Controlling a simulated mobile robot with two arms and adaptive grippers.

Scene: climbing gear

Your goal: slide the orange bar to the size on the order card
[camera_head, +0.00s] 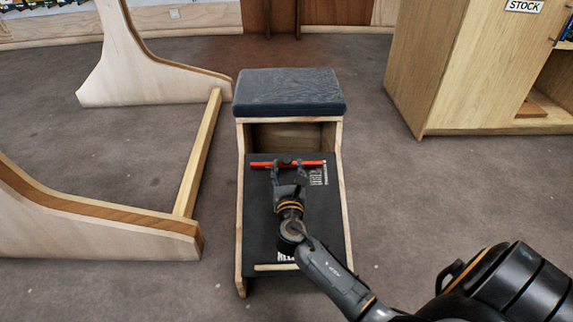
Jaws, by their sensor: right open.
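The orange bar (262,164) lies across the upper part of a sloped black board (258,215) set in a wooden stand. A dark knob sits near the bar's middle. My right gripper (288,166) is open at the bar, its fingers on either side of the knob; I cannot tell whether they touch it. White print (318,176) shows on the board to the right of the gripper, too small to read. My right arm covers part of the board's lower half. No order card can be made out. My left gripper is not in view.
The stand has a dark grey padded top (288,92). A pale wooden frame with a long beam (200,150) stands on the left. A wooden cabinet (445,70) with a STOCK sign is on the right.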

